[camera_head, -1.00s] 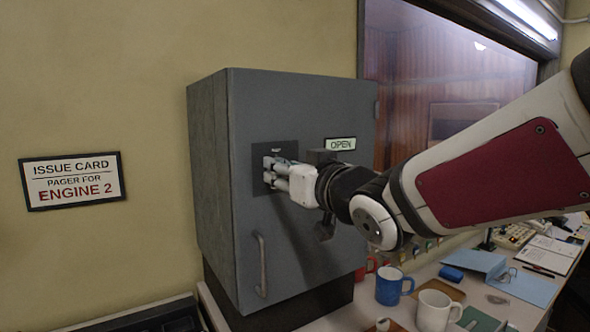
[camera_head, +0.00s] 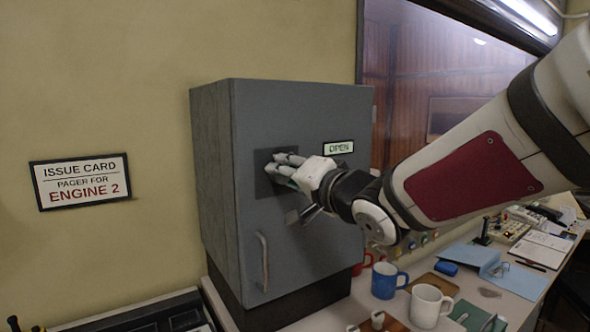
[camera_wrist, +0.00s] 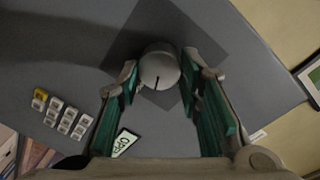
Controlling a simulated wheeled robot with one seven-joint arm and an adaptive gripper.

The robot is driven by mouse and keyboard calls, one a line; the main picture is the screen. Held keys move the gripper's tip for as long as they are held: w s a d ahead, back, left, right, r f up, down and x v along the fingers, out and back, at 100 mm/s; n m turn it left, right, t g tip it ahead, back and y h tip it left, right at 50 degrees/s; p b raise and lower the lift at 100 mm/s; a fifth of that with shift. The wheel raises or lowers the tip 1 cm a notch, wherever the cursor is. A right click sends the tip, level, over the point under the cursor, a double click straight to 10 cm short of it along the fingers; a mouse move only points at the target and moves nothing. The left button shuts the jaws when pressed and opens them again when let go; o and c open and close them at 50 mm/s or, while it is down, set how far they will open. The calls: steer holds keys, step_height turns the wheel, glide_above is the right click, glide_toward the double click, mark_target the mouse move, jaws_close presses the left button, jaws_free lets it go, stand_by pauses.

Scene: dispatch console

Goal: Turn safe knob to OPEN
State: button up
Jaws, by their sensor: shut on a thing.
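The grey safe (camera_head: 300,110) stands against the wall, its door closed, with a dark square plate around the knob. The round grey knob (camera_wrist: 160,66) shows in the wrist view, with a dark index line on its face. In the head view my fingers hide it. An OPEN label (camera_head: 338,148) is on the door right of the plate; it also shows in the wrist view (camera_wrist: 124,143). My gripper (camera_head: 283,170) reaches the plate from the right. In the wrist view my gripper (camera_wrist: 163,76) has its green-padded fingers on both sides of the knob, shut on it.
A vertical door handle (camera_head: 263,262) is below the knob. Blue (camera_head: 386,281) and white (camera_head: 428,304) mugs stand on the counter right of the safe. A wall sign (camera_head: 83,182) hangs to the left. The space before the safe's lower door is clear.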

steer(key=m+p, duration=0.2)
steer(key=m, duration=0.2)
steer(key=shift+m, duration=0.4)
steer(key=shift+p, duration=0.3)
steer(key=o, duration=1.2)
steer(key=shift+c, duration=0.2)
steer(key=v, duration=1.2)
steer(key=shift+d, duration=0.15)
steer(key=shift+w, duration=0.15)
